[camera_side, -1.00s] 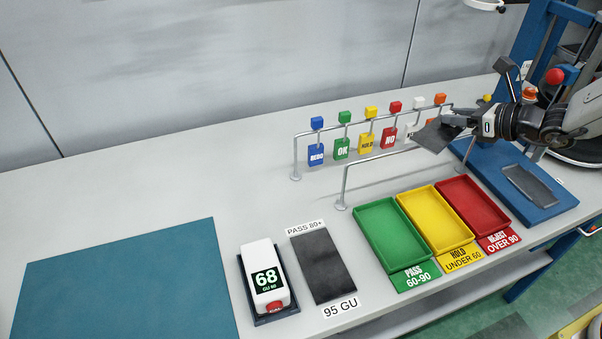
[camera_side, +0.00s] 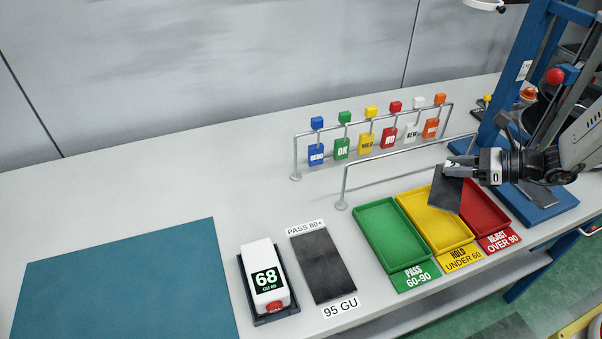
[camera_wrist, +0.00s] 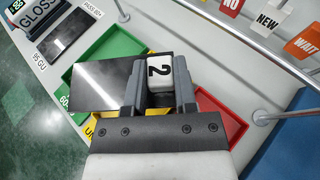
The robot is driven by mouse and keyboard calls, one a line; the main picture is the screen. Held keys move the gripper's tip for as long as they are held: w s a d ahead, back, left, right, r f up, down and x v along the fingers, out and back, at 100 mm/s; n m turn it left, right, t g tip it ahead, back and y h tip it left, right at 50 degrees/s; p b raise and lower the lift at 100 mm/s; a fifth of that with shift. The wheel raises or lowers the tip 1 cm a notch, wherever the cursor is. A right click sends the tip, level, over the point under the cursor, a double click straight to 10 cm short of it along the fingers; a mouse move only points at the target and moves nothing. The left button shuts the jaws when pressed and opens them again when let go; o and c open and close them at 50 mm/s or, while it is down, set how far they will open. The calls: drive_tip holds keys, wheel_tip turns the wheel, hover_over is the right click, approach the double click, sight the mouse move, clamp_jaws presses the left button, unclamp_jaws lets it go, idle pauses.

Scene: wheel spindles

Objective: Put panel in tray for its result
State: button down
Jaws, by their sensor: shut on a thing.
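My gripper (camera_side: 462,168) is shut on a dark flat panel (camera_side: 446,190), holding it by a white block marked 2 (camera_wrist: 160,70). In the side view the panel hangs tilted above the yellow and red trays. In the wrist view the panel (camera_wrist: 105,86) covers most of the yellow tray. The green tray (camera_side: 378,206) is labelled PASS 60-90. The yellow tray (camera_side: 452,244) is labelled HOLD UNDER 60. The red tray (camera_side: 483,195) is labelled REJECT OVER 90. The gloss meter (camera_side: 265,276) reads 68 GU.
A reference panel (camera_side: 323,266) marked 95 GU lies beside the meter. A metal rail (camera_side: 400,155) runs behind the trays, with a rack of coloured tags (camera_side: 366,143) behind it. A blue stand (camera_side: 545,208) is at right. A teal mat (camera_side: 120,285) lies empty at left.

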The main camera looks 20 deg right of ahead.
sight(451, 180)
drive_tip(key=shift+f, duration=2)
drive_tip(key=shift+f, duration=1.75)
drive_tip(key=shift+f, duration=0.25)
drive_tip(key=shift+c, duration=2)
unclamp_jaws()
drive_tip(key=shift+r, duration=0.1)
drive_tip(key=shift+r, duration=0.15)
drive_tip(key=shift+v, duration=6.05)
